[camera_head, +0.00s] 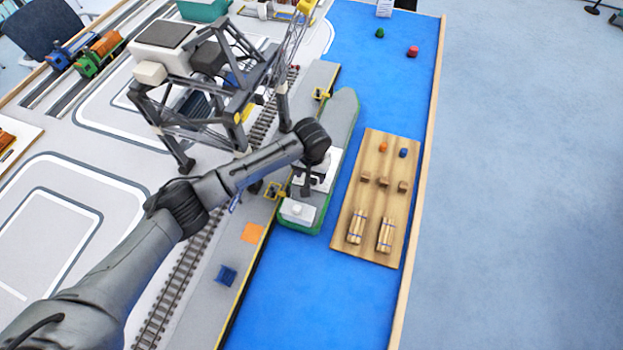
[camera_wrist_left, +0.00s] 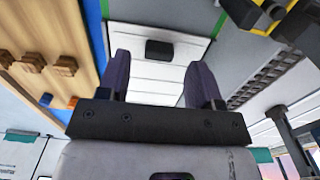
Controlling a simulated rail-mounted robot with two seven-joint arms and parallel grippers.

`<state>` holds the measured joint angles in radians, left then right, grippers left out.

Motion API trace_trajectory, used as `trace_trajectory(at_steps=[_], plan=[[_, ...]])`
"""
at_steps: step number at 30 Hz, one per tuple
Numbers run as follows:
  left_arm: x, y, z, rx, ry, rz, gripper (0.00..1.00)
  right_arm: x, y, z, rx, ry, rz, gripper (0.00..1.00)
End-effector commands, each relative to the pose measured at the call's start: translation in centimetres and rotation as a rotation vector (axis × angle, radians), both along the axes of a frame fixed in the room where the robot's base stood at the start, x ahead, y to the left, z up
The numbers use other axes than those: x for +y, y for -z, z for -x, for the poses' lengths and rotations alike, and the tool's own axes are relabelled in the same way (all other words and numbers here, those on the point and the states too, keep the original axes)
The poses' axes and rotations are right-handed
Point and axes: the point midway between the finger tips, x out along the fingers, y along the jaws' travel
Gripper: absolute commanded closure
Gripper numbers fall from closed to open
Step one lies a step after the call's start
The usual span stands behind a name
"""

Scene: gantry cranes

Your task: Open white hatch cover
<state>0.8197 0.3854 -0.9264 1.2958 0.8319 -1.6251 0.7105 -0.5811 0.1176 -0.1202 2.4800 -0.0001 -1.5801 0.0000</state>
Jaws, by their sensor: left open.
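The white hatch cover (camera_wrist_left: 150,75) is a flat panel with ribs across it and a black handle (camera_wrist_left: 159,49), in the left wrist view. It looks closed. In the head view the hatch cover (camera_head: 331,172) on the green ship (camera_head: 346,115) is mostly hidden behind my left arm. My left gripper (camera_wrist_left: 162,72) is open, with its dark fingers spread to either side of the handle's line. The handle shows just beyond the fingertips and nothing is held. In the head view the left gripper (camera_head: 307,186) is over the ship. My right gripper is not in view.
A wooden board (camera_head: 370,193) with log bundles, small crates and coloured pieces lies right of the ship on the blue water surface (camera_head: 310,300). A grey gantry crane (camera_head: 215,85) stands left of the ship. An orange square (camera_head: 253,233) and blue block (camera_head: 227,275) lie on the quay.

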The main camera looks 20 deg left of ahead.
Motion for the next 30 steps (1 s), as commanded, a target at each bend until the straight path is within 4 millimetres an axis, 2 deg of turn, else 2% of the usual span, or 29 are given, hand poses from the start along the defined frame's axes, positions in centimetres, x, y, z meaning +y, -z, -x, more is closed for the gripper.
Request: trace_trajectory(at_steps=[1, 7, 20, 30], plan=[[0.0, 0.9, 0.0, 0.001, 0.000, -0.001, 0.40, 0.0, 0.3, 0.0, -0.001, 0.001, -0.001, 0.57], [0.0, 2.5, 0.0, 0.000, 0.000, 0.000, 0.40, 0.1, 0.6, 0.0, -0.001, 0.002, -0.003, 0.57], [0.0, 3.0, 0.0, 0.000, 0.001, 0.000, 0.40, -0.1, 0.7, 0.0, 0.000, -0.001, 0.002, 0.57], [0.0, 3.0, 0.0, 0.000, 0.001, 0.000, 0.71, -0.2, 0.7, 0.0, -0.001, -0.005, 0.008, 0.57]])
